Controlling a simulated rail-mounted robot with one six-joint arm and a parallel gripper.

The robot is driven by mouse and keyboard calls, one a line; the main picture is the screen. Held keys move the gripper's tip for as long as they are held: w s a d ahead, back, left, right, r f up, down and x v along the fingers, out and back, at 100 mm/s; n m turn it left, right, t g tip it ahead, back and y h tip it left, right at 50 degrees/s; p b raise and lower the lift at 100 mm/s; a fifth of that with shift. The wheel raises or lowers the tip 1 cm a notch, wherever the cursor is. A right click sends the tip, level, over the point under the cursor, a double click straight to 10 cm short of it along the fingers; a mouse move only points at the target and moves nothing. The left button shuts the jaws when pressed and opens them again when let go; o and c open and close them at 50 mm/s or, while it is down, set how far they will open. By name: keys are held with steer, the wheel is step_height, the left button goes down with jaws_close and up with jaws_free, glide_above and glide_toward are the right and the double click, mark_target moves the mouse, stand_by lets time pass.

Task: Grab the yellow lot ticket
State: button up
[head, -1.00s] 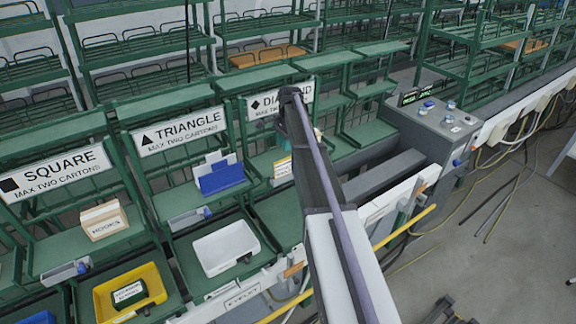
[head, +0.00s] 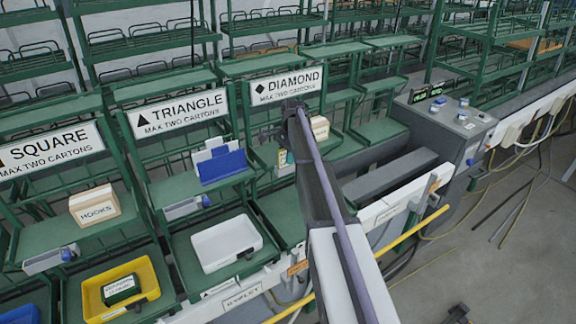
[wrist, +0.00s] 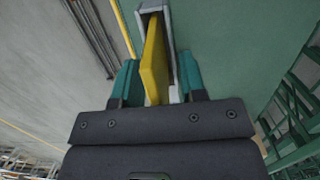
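The yellow lot ticket (wrist: 155,60) stands as a thin slab in a narrow grey holder (wrist: 147,10) at the top of the wrist view. My gripper (wrist: 160,80) has its two teal fingers on either side of the ticket's near part. A gap shows between the ticket and the right finger; the left finger looks very close to it, and I cannot tell if it touches. In the head view my own arm reaches up to the diamond bay, and its end hides the fingers. I cannot make out the ticket there.
The diamond sign (head: 287,85) hangs above the bay behind my arm. A tan carton (head: 320,128) sits just right of the arm. A white tray (head: 226,245), blue folder (head: 222,167) and yellow bin (head: 150,275) stand to the left. A green panel (wrist: 235,40) lies right of the holder.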

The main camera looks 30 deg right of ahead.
steer(key=shift+r, duration=0.1)
jaws_close()
stand_by(0.3)
